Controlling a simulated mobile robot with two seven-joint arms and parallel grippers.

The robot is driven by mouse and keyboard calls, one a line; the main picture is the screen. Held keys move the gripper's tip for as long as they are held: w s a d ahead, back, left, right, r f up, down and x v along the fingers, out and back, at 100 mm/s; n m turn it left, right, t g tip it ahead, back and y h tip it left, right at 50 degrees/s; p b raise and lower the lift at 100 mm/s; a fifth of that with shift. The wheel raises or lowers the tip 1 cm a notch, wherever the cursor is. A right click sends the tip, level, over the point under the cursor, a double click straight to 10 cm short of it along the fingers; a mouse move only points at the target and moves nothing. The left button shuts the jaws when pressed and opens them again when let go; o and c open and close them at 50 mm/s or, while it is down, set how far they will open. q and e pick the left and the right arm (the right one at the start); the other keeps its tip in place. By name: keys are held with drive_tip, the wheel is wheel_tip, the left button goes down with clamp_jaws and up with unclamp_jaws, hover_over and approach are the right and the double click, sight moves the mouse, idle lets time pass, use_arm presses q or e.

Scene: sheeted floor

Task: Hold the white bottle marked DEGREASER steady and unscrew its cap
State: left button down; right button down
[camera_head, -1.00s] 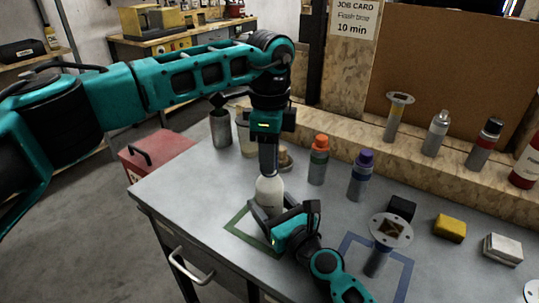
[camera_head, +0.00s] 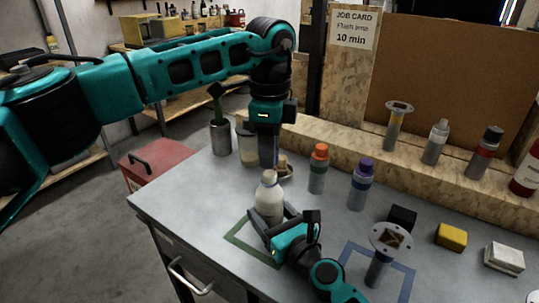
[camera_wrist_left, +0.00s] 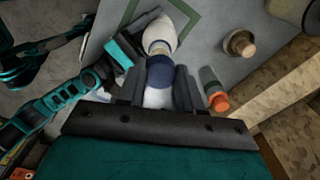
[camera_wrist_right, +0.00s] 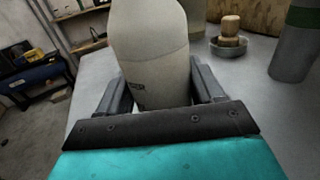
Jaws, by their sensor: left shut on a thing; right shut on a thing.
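The white bottle (camera_head: 269,203) stands upright at the green square outline (camera_head: 238,236) on the grey bench. My right gripper (camera_head: 272,224) is shut around its body; the right wrist view shows the bottle (camera_wrist_right: 152,55) between both fingers, with only part of its dark lettering visible. The bottle's narrow top shows bare in the head view. My left gripper (camera_head: 268,163) is above and slightly behind the bottle, apart from it. In the left wrist view it is shut on a dark blue and white piece, apparently the cap (camera_wrist_left: 160,73), clear of the bottle (camera_wrist_left: 160,27).
An orange-capped bottle (camera_head: 318,170) and a purple-capped bottle (camera_head: 361,183) stand to the right. A small dish with a wooden piece (camera_head: 283,165) and a metal cup (camera_head: 221,139) are behind. A flanged post (camera_head: 378,268) stands by the blue outline (camera_head: 405,278).

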use_arm(q)
wheel_tip(320, 180, up, 2)
drive_tip(key=shift+r, duration=0.1)
use_arm(e)
drive_tip(key=shift+c, duration=0.4)
unclamp_jaws()
